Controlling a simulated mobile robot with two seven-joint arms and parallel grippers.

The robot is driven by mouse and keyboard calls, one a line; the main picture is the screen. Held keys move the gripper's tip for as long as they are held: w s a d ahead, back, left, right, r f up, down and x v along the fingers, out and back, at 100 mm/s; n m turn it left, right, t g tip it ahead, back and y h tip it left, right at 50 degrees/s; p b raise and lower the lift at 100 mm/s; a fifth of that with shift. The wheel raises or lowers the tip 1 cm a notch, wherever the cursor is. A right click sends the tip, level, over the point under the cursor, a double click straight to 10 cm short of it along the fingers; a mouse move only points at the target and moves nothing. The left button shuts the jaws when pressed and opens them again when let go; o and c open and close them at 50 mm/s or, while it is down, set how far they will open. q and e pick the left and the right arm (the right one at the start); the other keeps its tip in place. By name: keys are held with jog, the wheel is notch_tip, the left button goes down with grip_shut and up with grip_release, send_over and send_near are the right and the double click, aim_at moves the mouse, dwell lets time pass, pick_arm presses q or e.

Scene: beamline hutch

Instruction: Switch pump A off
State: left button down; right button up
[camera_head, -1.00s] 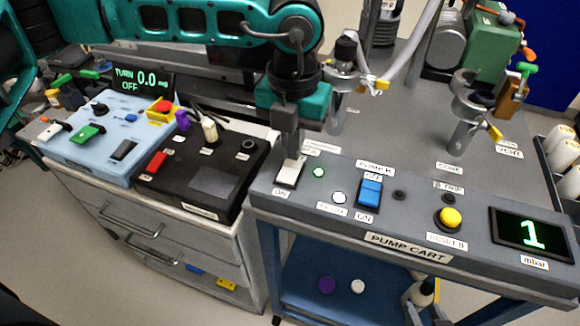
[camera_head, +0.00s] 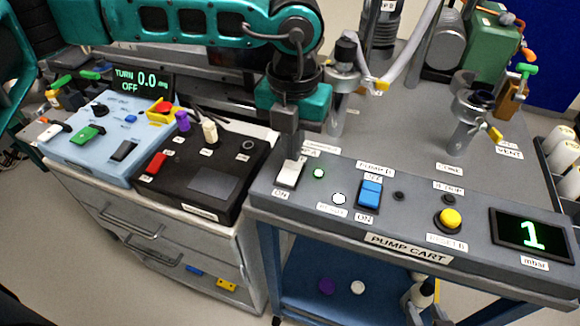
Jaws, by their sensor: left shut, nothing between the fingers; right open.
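Pump A's white rocker switch (camera_head: 289,174) sits at the left end of the pump cart panel, with an ON label (camera_head: 281,194) below it. The green lamp (camera_head: 319,173) beside it is lit. My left gripper (camera_head: 293,152) is shut and empty, pointing down at the switch's far end and partly hiding the pump A labels. I cannot tell whether the fingertips touch the switch. My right gripper (camera_head: 424,294) is low at the bottom, in front of the cart's lower shelf, open and only partly seen.
Pump B's blue rocker (camera_head: 370,194) lies right of pump A's switch. Further right are a yellow button (camera_head: 449,217) and a display (camera_head: 531,233) reading 1 mbar. A black control box (camera_head: 211,178) stands left. Valves and hoses rise behind the panel.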

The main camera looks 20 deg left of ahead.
pick_arm(q)
jog(key=shift+f+b, duration=0.95)
jog(key=shift+f, duration=0.05)
dwell(0.9)
jog(key=shift+r, duration=0.1)
jog(key=shift+r+p, duration=1.8)
jog(key=shift+r, duration=1.7)
